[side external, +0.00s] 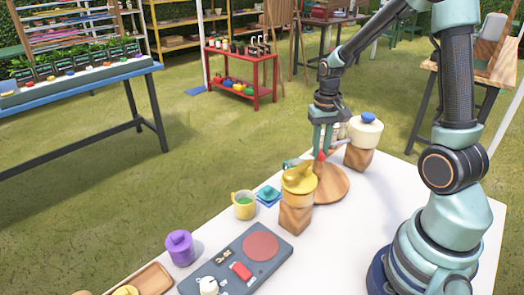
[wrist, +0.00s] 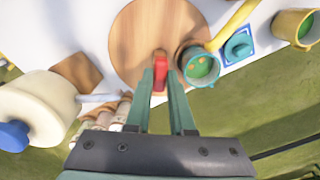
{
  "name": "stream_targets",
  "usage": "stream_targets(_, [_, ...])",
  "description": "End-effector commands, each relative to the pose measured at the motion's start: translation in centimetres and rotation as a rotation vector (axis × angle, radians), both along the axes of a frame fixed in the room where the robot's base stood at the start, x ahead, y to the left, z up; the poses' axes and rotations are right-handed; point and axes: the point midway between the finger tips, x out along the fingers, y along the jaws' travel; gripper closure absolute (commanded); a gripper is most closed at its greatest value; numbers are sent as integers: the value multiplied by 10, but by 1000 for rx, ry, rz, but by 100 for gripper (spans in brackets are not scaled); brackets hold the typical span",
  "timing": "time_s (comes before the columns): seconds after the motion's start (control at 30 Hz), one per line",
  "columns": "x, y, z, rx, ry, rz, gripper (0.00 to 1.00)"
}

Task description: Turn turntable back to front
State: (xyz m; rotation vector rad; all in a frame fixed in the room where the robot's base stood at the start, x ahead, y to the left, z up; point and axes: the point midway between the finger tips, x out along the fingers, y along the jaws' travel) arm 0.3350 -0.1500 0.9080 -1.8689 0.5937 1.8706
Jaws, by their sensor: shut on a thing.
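The turntable (side external: 334,186) is a round wooden disc on the white table, partly hidden by a yellow pot and my gripper. In the wrist view the disc (wrist: 130,35) fills the upper middle. A red peg-like handle (wrist: 160,70) stands near its edge. My gripper (side external: 321,157) points down over the disc and is shut on the red handle; its fingers (wrist: 161,88) lie on either side of it. A teal cup (wrist: 201,66) with green contents and orange spots sits at the disc's right edge in the wrist view.
A yellow pot (side external: 299,180) on a wooden block (side external: 295,218) stands close in front of the disc. A cream pot (side external: 365,132) with a blue knob stands on another block (side external: 358,158) behind. A yellow mug (side external: 244,205), purple pot (side external: 179,247) and grey board (side external: 225,270) lie leftward.

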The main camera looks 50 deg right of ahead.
Motion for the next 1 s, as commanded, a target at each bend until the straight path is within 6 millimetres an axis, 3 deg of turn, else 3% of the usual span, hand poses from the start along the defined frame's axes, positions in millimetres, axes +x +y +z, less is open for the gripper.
stream_targets(1.0, [1, 0, 3, -1, -3, -507, 100])
